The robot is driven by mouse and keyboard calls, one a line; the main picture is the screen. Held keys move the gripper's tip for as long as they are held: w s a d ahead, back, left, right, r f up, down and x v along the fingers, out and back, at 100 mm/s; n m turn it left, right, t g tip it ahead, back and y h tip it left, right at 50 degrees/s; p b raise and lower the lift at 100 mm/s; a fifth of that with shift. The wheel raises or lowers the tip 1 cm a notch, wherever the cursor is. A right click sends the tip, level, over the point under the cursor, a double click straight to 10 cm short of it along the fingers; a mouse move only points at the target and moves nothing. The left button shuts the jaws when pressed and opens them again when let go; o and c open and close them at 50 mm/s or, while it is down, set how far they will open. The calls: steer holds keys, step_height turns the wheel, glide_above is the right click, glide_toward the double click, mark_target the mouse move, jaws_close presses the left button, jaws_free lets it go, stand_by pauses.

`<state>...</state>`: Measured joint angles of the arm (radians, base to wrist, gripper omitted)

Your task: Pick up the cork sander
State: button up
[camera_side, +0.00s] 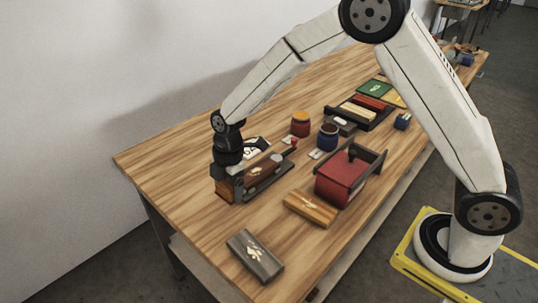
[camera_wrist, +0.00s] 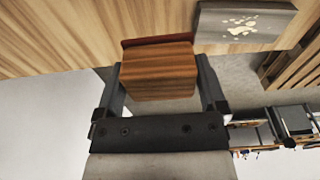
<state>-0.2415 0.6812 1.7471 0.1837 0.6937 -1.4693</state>
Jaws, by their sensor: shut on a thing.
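A brown wood-grained block, which I take for the cork sander (camera_side: 224,188), is in my gripper near the left part of the table in the side view. In the wrist view the cork sander (camera_wrist: 158,72) sits between the two dark fingers of my gripper (camera_wrist: 160,82), with a dark red strip along its far edge. My gripper (camera_side: 226,174) is shut on it and points down in the side view. The fingers hide part of its sides. I cannot tell whether its underside touches the table.
An orange inlaid box (camera_side: 310,208), a grey inlaid box (camera_side: 255,257), a red box in a dark frame (camera_side: 342,180) and two jars (camera_side: 300,125) stand nearby. Bare wood lies at the table's left (camera_side: 160,160).

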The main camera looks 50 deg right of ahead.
steer(key=s+d+r, duration=0.1)
steer(key=s+r, duration=0.2)
steer(key=s, duration=0.3)
steer(key=shift+s+d, duration=0.25)
stand_by(0.4)
steer(key=o, duration=0.5)
steer(key=shift+c, duration=1.6)
steer(key=w+d, duration=0.3)
steer(key=w, duration=0.1)
steer(key=w+d+f, duration=0.1)
steer(key=w+d, duration=0.2)
steer(key=w, duration=0.1)
steer(key=w+d, duration=0.4)
steer(key=shift+w+f, duration=0.3)
steer(key=shift+w+d, duration=0.25)
steer(key=shift+d, duration=0.05)
